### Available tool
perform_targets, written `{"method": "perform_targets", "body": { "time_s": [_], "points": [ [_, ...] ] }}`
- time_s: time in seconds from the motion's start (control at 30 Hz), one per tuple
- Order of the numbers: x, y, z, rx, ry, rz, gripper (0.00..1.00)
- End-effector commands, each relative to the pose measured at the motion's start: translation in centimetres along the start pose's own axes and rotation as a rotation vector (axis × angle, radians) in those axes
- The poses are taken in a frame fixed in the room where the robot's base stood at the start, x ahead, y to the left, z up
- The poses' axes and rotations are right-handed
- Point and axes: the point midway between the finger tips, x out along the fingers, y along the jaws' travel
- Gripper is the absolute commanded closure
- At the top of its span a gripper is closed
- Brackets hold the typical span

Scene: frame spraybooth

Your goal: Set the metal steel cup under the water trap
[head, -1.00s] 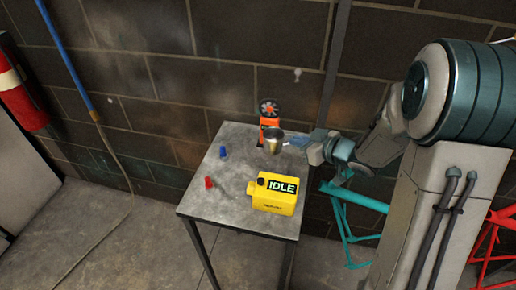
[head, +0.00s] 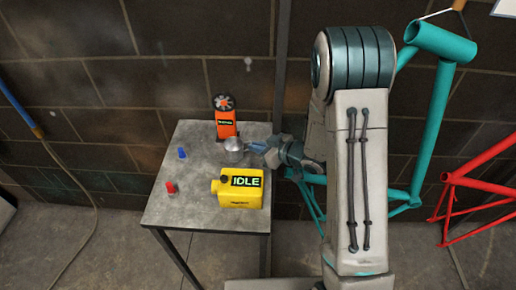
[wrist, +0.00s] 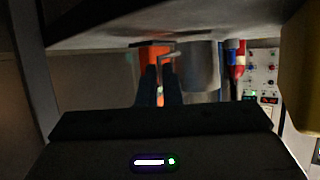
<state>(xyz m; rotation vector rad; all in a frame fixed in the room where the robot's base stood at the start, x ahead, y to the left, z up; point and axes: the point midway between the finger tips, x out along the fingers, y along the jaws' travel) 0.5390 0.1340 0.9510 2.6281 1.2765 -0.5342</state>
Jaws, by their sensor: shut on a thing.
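The metal steel cup (head: 234,151) is upright at the back right of the grey table, just in front of the orange device. It also shows in the wrist view (wrist: 201,66). My gripper (head: 259,146) reaches in from the right and is shut on the cup's handle; its two fingers (wrist: 162,84) show in the wrist view. I cannot tell whether the cup's base touches the tabletop. I cannot clearly identify the water trap; a small pale fitting (head: 248,63) is on the wall above the table.
The orange device (head: 226,122) stands behind the cup. A yellow box reading IDLE (head: 238,190) stands at the front right of the grey table (head: 195,214). A blue cap (head: 182,153) and red cap (head: 171,187) stand left. Teal (head: 432,120) and red (head: 482,178) frames are right.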

Motion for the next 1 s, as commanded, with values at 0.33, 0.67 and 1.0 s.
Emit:
{"method": "perform_targets", "body": {
  "time_s": [0.33, 0.67, 1.0],
  "points": [
    [0.34, 0.03, 0.84, -0.001, 0.000, 0.001, 1.00],
    [0.46, 0.02, 1.13, -0.001, 0.000, 0.001, 0.73],
    [0.24, 0.00, 0.58, -0.001, 0.000, 0.000, 0.73]
  ]
}}
